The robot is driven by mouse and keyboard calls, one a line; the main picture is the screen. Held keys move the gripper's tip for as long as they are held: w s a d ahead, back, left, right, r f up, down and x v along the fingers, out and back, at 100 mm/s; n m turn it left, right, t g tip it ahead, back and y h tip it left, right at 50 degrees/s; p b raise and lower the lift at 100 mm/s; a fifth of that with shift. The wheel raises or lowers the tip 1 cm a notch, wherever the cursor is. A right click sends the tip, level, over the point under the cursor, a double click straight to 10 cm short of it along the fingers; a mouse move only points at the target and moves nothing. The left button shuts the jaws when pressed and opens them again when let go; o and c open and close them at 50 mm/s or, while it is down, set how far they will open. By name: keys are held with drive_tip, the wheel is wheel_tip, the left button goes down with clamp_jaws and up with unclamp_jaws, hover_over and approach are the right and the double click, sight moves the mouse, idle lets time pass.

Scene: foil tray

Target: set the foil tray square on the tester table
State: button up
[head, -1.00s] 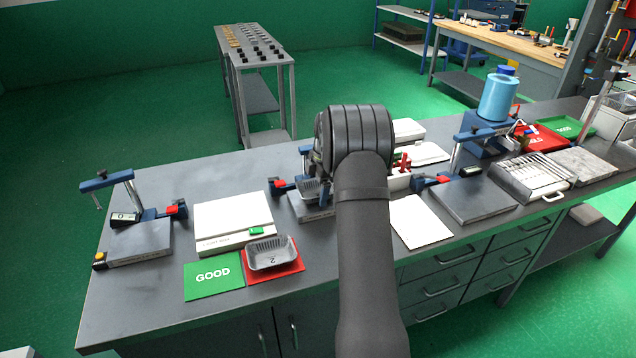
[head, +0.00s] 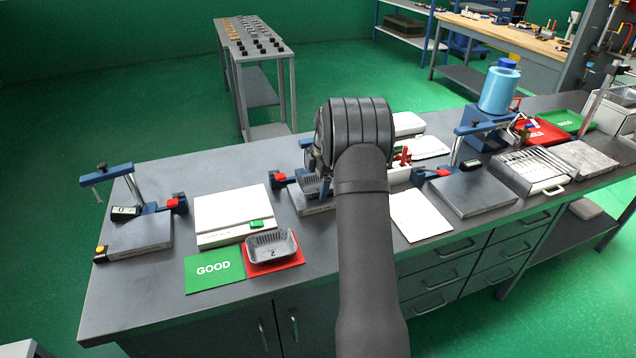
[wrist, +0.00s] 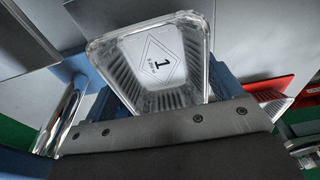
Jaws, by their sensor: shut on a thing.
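The foil tray (wrist: 200,50) is a silver ribbed tray with a diamond label marked 1, in the wrist view. My gripper (wrist: 165,92) is shut on it, with a blue finger at each side of its near end. In the head view the tray (head: 311,186) shows just left of my wrist, over the grey tester table (head: 308,209) of the middle station. My arm hides much of that table and most of my gripper. I cannot tell whether the tray touches the table or is square to it.
Another foil tray (head: 272,244), marked 2, is on a red card (head: 287,265) beside a green GOOD card (head: 214,268). A white flat box (head: 232,213) lies left of the middle station. Similar blue-framed stations stand at left (head: 140,238) and right (head: 475,193).

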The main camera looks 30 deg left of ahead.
drive_tip(key=shift+f, duration=0.2)
drive_tip(key=o, duration=0.8)
drive_tip(key=shift+r, duration=0.1)
wheel_tip(320, 180, up, 17)
drive_tip(key=w+d, duration=0.1)
drive_tip(key=shift+w+d, duration=0.4)
drive_tip(key=f, duration=0.5)
drive_tip(key=s+a+f, duration=0.1)
drive_tip(key=f, duration=1.1)
drive_tip(key=shift+s+a+f, duration=0.15)
drive_tip(key=shift+s+a, duration=0.25)
